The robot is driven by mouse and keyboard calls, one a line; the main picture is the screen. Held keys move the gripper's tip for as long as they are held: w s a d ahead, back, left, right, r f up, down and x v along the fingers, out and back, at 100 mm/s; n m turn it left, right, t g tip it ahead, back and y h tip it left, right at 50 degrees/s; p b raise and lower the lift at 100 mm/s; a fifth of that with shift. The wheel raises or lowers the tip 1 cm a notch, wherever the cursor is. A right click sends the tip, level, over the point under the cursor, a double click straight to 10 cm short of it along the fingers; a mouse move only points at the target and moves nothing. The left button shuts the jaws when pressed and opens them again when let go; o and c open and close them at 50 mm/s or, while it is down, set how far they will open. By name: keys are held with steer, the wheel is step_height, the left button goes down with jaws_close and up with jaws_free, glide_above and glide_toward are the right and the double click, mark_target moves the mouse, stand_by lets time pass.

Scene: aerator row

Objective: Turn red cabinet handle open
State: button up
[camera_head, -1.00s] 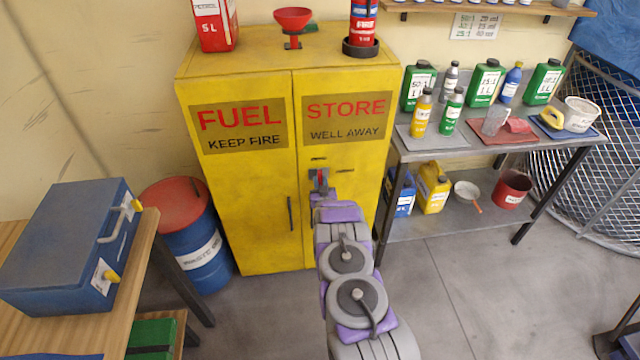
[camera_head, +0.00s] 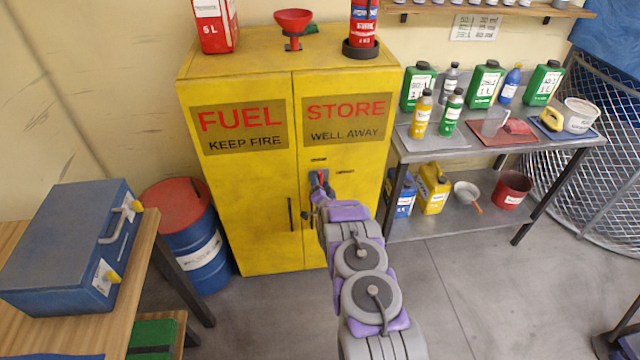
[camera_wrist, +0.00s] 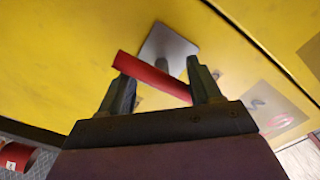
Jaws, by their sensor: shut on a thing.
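The yellow fuel cabinet (camera_head: 246,182) stands against the wall with its two doors closed. Its red handle (camera_head: 326,184) is on the right door, near the seam, on a grey plate. In the wrist view the red handle (camera_wrist: 150,77) lies slantwise between my two dark fingers, in front of the grey plate (camera_wrist: 168,50). My gripper (camera_wrist: 160,85) is shut on the handle; it also shows in the head view (camera_head: 322,192), where my arm hides part of the right door.
A blue drum (camera_head: 190,245) stands left of the cabinet. A workbench (camera_head: 440,150) with bottles and cans is at its right. A wooden table (camera_head: 140,250) with a blue toolbox (camera_head: 68,245) is at the left front.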

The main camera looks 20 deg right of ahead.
steer(key=shift+o, duration=1.4)
steer(key=shift+m, duration=0.8)
steer(key=shift+o, duration=0.2)
steer(key=shift+f, duration=0.1)
steer(key=o, duration=0.9)
steer(key=shift+o, duration=0.2)
steer(key=p+v, duration=0.3)
steer(key=v, duration=1.4)
steer(key=shift+s, duration=0.2)
steer(key=shift+w, duration=0.1)
